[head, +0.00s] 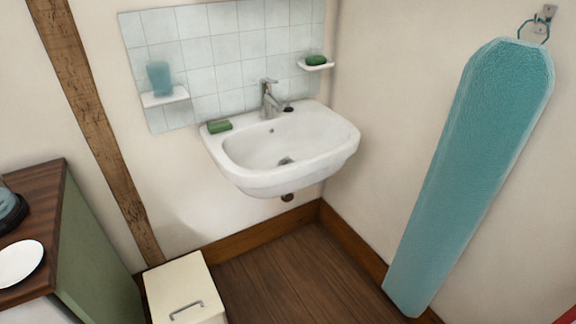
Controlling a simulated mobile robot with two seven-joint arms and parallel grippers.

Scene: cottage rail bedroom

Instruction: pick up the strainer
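A white wall sink (258,145) hangs in the corner of the room. A small dark round piece (288,109) lies on the sink's back ledge, to the right of the tap (271,100). A grey metal drain fitting (286,160) shows at the bottom of the basin. Either could be the strainer; both are too small in the head view to tell. Neither of my grippers is in view.
Green soap (219,126) lies on the sink's left rim. A blue cup (159,78) stands on a wall shelf. A cream box (184,284) stands at lower left, beside a wood-topped cabinet (40,190). A teal ironing board (470,180) hangs at right. Floor below the sink is clear.

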